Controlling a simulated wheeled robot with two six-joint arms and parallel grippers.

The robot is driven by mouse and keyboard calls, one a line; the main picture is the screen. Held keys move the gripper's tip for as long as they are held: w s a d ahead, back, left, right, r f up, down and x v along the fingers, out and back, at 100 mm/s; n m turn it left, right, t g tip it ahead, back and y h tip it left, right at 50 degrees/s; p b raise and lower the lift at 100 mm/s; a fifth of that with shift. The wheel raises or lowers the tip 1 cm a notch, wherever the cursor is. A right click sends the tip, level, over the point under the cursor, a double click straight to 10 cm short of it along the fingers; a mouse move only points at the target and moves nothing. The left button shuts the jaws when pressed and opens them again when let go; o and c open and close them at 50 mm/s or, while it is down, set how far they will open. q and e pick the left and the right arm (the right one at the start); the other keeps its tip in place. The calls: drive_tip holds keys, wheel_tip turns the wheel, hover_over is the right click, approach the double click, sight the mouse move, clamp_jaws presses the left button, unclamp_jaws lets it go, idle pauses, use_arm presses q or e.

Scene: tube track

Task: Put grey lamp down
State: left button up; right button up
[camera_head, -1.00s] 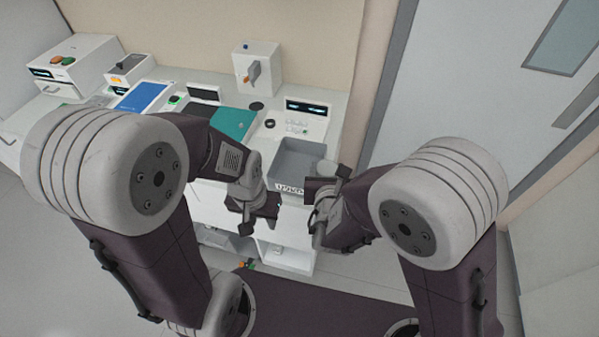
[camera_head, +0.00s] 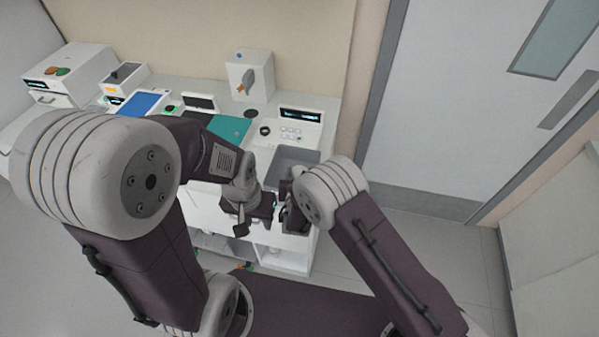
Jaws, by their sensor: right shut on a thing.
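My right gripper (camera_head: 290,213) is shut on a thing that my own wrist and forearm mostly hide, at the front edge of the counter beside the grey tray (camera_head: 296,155). I take it for the grey lamp, but its shape cannot be made out. My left gripper (camera_head: 252,217) is just to the left, in front of the counter's front edge. Its fingers point down and forward, and I cannot tell whether they are open. The two grippers are close together.
The white counter holds a teal pad (camera_head: 230,128), a blue panel (camera_head: 143,103), a white panel with a display and buttons (camera_head: 298,122), and a white box with a grey and orange part (camera_head: 249,76). Open shelves (camera_head: 284,260) are below. A door (camera_head: 450,110) stands at the right.

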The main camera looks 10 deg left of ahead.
drive_tip(key=shift+f+b, duration=0.25)
drive_tip(key=shift+b, duration=0.1)
drive_tip(key=shift+f+b, duration=0.4)
drive_tip(key=shift+b, duration=0.1)
drive_tip(key=shift+r, duration=0.1)
drive_tip(key=o, duration=1.1)
drive_tip(key=shift+r+p, duration=0.5)
drive_tip(key=shift+p, duration=0.2)
drive_tip(key=shift+s+r+p, duration=0.15)
drive_tip(key=shift+r+p, duration=0.2)
drive_tip(key=b+v, duration=0.2)
drive_tip(key=v, duration=0.9)
drive_tip(key=shift+s+d, duration=0.15)
drive_tip(key=shift+s, duration=0.2)
